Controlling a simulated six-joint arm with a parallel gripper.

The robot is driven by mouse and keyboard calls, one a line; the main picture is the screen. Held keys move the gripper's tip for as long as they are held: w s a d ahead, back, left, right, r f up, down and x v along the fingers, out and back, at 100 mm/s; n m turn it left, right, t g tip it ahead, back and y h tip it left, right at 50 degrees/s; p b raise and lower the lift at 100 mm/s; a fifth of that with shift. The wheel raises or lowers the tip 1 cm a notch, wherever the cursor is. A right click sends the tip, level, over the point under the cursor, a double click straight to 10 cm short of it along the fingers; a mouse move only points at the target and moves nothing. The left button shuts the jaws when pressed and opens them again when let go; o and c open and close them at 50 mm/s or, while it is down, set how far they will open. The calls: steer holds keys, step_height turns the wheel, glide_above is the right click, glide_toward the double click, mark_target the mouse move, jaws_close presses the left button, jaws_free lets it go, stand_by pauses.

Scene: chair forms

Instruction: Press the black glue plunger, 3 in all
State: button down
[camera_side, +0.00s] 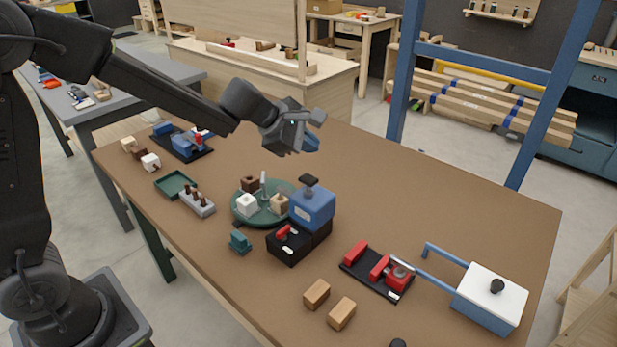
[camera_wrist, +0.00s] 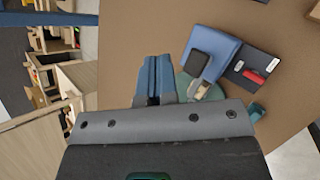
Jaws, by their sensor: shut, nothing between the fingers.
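The black plunger (camera_side: 311,182) stands on top of a blue box (camera_side: 312,207), which sits by a black base (camera_side: 290,243) with a red lever on the table. In the wrist view the plunger (camera_wrist: 202,66) shows as a dark rounded block over the blue box (camera_wrist: 222,50), right of my fingers. My gripper (camera_side: 312,130) is shut and empty, above and behind the plunger in the side view and clear of it. Its fingers also show in the wrist view (camera_wrist: 154,82). I cannot tell whether the plunger is up or down.
A green round tray (camera_side: 243,218) with small blocks is left of the blue box. A red clamp on a black plate (camera_side: 368,281) and a blue box with a white lid and black knob (camera_side: 490,295) stand at right. Two wooden blocks (camera_side: 317,294) lie in front. The back right table is clear.

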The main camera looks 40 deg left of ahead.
stand_by(0.3)
steer(key=shift+r, duration=1.95)
glide_above(308, 179)
steer(key=shift+d+f, duration=0.2)
steer(key=shift+f, duration=2.15)
steer(key=shift+a+f, duration=0.1)
steer(key=shift+f, duration=2)
steer(key=shift+f, duration=0.1)
steer(key=shift+f, duration=0.3)
